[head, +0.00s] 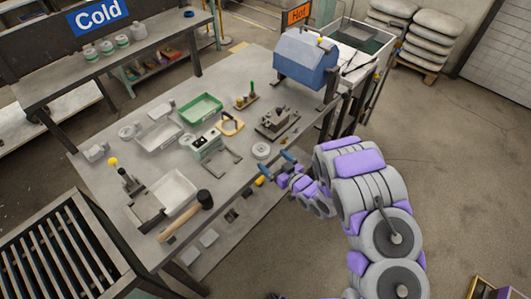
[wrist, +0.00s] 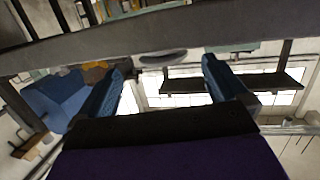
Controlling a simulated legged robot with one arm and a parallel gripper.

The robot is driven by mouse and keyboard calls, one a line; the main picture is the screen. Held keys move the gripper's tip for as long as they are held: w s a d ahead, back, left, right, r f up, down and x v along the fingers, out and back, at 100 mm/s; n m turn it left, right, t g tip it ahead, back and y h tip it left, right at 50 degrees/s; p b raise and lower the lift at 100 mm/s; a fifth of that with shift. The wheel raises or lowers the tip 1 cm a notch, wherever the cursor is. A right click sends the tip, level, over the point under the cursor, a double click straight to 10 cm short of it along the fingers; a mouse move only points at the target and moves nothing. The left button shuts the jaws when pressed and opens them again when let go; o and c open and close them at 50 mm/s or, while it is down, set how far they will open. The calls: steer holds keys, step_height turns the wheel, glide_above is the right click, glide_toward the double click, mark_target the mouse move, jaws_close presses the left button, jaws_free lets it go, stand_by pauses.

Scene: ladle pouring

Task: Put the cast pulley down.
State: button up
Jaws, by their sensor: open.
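A grey round disc (head: 261,150), which looks like the cast pulley, lies flat on the workbench (head: 240,176) near its front edge. My gripper (head: 284,168) is just to the right of and below the disc in the head view, at the bench edge. Its two blue fingers stand apart with nothing visible held between them. In the wrist view the open gripper (wrist: 163,78) shows both fingers, and a thin grey rounded shape (wrist: 163,57) appears between and beyond their tips. I cannot tell surely whether that shape is the same disc.
Open floor (head: 460,170) lies to the right.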

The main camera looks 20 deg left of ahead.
steer(key=p+v, duration=0.1)
steer(key=v, duration=1)
steer(key=shift+d, duration=0.15)
